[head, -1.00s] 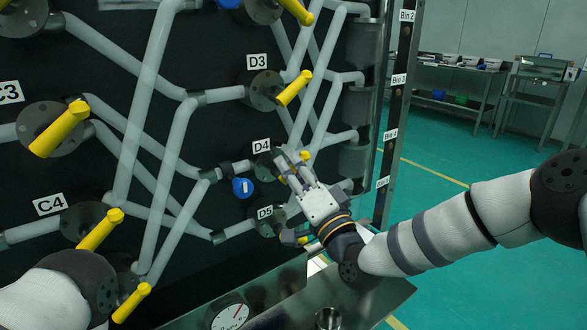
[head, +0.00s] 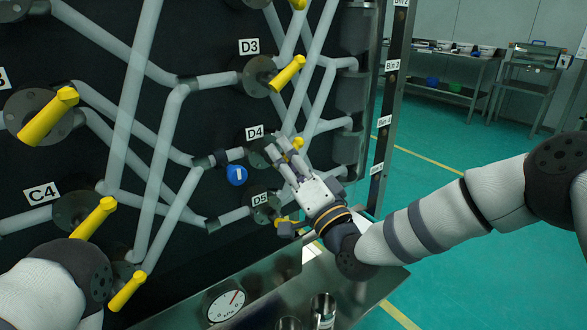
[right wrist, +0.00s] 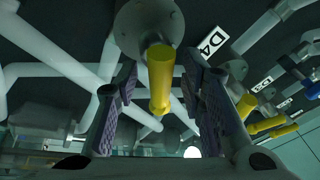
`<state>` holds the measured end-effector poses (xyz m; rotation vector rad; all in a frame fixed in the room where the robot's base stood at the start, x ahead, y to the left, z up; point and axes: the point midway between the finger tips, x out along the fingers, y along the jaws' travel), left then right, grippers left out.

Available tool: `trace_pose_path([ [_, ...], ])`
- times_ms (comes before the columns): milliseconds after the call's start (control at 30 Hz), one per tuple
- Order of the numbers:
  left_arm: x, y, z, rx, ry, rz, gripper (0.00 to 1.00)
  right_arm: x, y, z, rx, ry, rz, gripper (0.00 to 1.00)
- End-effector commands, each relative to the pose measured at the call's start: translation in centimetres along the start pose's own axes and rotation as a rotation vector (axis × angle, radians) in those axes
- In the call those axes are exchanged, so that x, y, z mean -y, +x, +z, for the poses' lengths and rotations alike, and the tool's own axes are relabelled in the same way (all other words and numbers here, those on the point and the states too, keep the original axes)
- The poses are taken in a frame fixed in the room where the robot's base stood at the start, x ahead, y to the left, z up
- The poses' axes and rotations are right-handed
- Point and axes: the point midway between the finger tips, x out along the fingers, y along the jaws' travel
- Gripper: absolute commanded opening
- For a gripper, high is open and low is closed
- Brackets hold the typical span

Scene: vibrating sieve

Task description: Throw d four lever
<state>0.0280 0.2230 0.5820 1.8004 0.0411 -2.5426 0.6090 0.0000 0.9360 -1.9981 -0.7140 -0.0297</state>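The D4 lever is a yellow handle on a dark round flange beside the D4 label (head: 254,132). In the head view only its yellow end (head: 297,143) shows past my fingers. My right gripper (head: 283,157) is at this lever. In the right wrist view the yellow D4 lever (right wrist: 160,80) stands between the two spread fingers of my right gripper (right wrist: 160,105). Dark gaps show on both sides of it, so the fingers look open and not closed on it. My left arm shows at the lower left, but its gripper is out of view.
The D3 lever (head: 287,75) is above and the D5 flange (head: 264,207) below. A blue knob (head: 237,175) sits left of my gripper. White pipes cross the dark panel. A metal ledge with a gauge (head: 227,304) lies below. Green floor is clear at right.

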Motion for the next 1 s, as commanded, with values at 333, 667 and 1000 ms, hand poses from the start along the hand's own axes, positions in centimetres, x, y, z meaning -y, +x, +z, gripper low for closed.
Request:
trace_pose_path([
  [333, 0.0, 0.0, 0.0, 0.000, 0.000, 0.000, 0.36, -0.1, -8.8, 0.2, 0.005, 0.003, 0.005, 0.36],
  [667, 0.0, 0.0, 0.0, 0.000, 0.000, 0.000, 0.36, 0.0, -11.3, 0.2, 0.004, 0.001, 0.001, 0.36],
  [1000, 0.0, -0.8, -0.4, -0.021, 0.000, 0.001, 0.36, -4.2, -15.8, 5.7, 0.202, -0.039, 0.221, 0.36],
])
